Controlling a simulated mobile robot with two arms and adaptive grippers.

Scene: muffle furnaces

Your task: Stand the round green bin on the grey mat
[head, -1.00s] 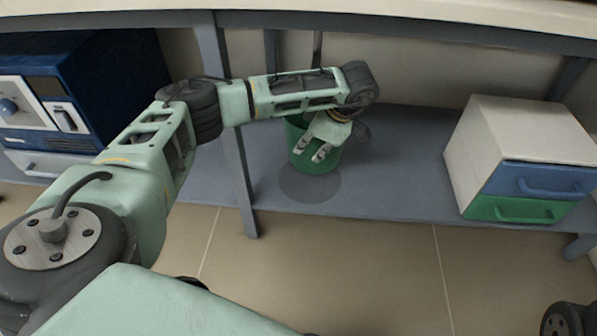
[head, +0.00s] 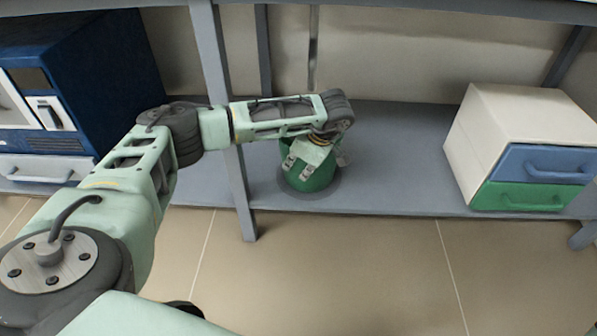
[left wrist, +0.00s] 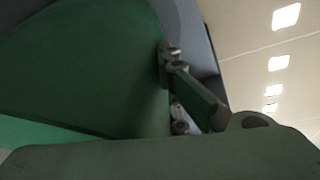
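The round green bin (head: 322,177) is upright at the round grey mat (head: 331,192) on the lower shelf. Its base looks to be down on the mat, a little left of its middle; a very small gap could not be told. My left gripper (head: 299,169) reaches over the bin, its fingers at the near wall, and appears shut on it. In the left wrist view the bin's dark green wall (left wrist: 90,70) fills the left side, close against a finger. My right gripper is not in view.
A white cabinet (head: 500,120) with a blue and a green drawer stands at the right of the shelf. A dark blue furnace (head: 95,75) stands at the left. A grey upright post (head: 222,110) is just left of the bin. The shelf between bin and cabinet is clear.

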